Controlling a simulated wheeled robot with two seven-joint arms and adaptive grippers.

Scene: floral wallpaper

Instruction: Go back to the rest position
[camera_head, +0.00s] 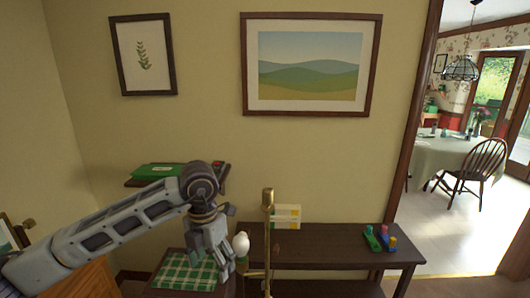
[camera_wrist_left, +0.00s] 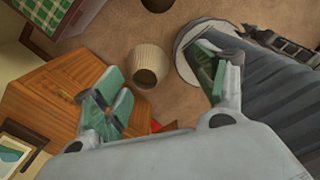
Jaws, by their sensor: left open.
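My left gripper (camera_head: 224,262) hangs pointing down from the arm that comes in from the left. It is in front of the dark table and beside a green checked cloth (camera_head: 186,272). In the left wrist view the two fingers of the gripper (camera_wrist_left: 165,88) stand wide apart with nothing between them. Below the gap is brown carpet with a ribbed cream basket (camera_wrist_left: 150,65). The right gripper is not in view.
A dark low table (camera_head: 340,238) stands against the wall, with small coloured objects (camera_head: 380,237) at its right end. A brass stand (camera_head: 267,230) rises right of the gripper. A wall shelf (camera_head: 138,182) holds a green item. A wooden cabinet (camera_wrist_left: 50,98) is near the left finger.

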